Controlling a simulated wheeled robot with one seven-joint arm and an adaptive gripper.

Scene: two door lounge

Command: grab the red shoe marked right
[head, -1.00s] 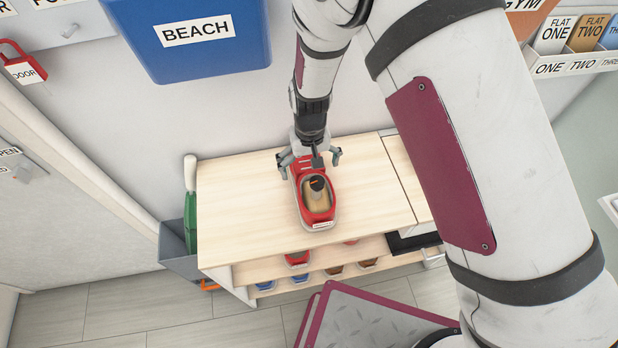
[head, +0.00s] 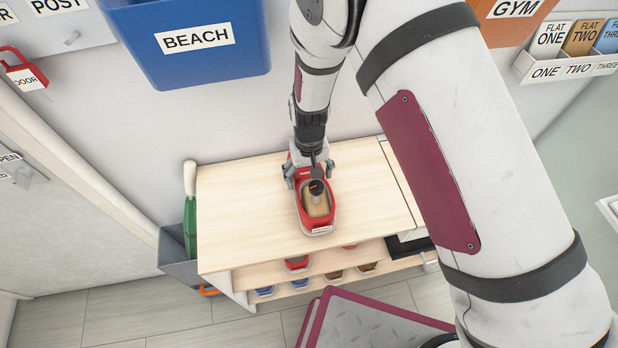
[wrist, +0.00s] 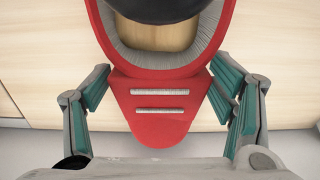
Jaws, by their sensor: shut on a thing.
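A red shoe (head: 302,208) with a tan inside sits on top of the light wooden shelf unit (head: 240,215). A small white label (head: 322,229) is on its near end; its lettering is too small to read. My gripper (head: 309,172) is at the shoe's far end, with one finger on each side, and is shut on it. In the wrist view the red shoe (wrist: 160,118) lies between the teal-padded fingers of my gripper (wrist: 160,88). The shoe still appears to rest on the top.
Lower shelves hold another red shoe (head: 297,263) and several blue and brown ones. A grey bin (head: 178,252) with a green item stands at the left. A blue BEACH bin (head: 190,62) hangs on the wall above. The wooden top is otherwise clear.

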